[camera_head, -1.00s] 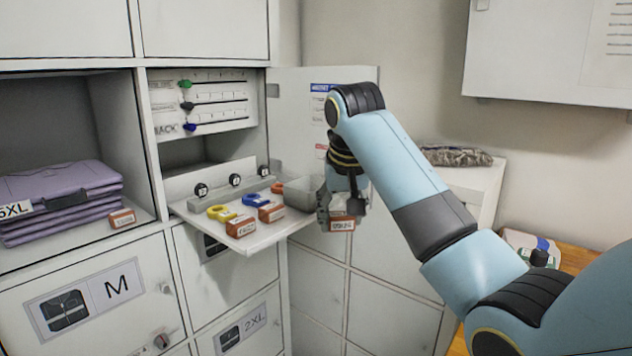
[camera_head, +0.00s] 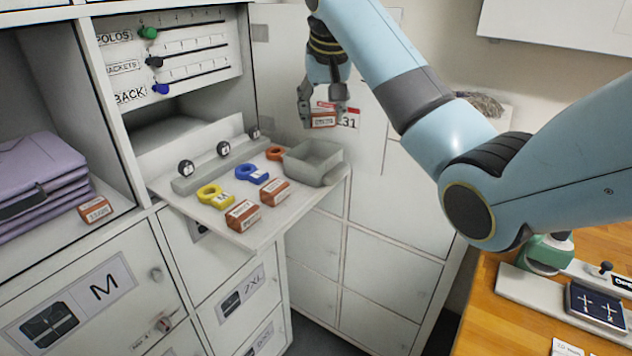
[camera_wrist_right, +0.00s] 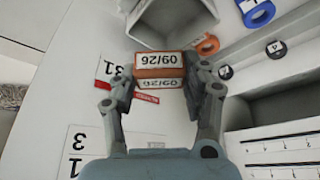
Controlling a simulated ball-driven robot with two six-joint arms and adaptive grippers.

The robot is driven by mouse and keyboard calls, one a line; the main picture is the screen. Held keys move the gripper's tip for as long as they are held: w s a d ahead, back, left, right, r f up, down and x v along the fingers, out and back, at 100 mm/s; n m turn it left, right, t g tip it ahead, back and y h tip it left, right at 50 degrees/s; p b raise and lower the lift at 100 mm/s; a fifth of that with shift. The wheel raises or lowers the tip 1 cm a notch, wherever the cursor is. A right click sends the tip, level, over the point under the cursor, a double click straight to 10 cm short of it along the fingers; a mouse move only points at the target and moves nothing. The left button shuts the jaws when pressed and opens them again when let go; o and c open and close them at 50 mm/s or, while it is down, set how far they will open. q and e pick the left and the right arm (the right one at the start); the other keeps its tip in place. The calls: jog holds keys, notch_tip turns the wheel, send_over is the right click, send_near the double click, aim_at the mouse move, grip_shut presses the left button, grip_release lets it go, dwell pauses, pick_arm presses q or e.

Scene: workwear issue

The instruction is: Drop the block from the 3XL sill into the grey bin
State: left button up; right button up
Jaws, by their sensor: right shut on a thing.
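My right gripper (camera_head: 323,112) is shut on an orange block (camera_head: 324,122) with a white label, held in the air above and behind the grey bin (camera_head: 304,171) as the head view shows it. In the right wrist view the held block (camera_wrist_right: 160,60) reads 09/26 and sits between both fingers (camera_wrist_right: 161,72). The open grey bin (camera_wrist_right: 141,30) is just beyond it there, apart from the block. Another orange labelled block (camera_head: 96,209) lies on the sill of the left compartment, beside folded purple clothes (camera_head: 45,180). My left gripper is not in view.
The pull-out shelf (camera_head: 262,232) carries the bin, two more orange blocks (camera_head: 243,215), yellow (camera_head: 215,196), blue (camera_head: 252,174) and orange rings, and a rail with round knobs. A cabinet panel stands behind the gripper. A wooden table (camera_head: 500,320) with devices is at the right.

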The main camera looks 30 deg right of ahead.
aim_at(325, 124)
jog(key=f, duration=0.4)
jog(key=shift+s, duration=0.25)
jog(key=shift+w+f, duration=0.1)
jog(key=shift+f, duration=0.4)
jog(key=o, duration=1)
jog(key=shift+r, duration=0.3)
jog(key=v, duration=0.7)
jog(key=shift+s+a, duration=0.1)
jog(key=shift+s, duration=0.1)
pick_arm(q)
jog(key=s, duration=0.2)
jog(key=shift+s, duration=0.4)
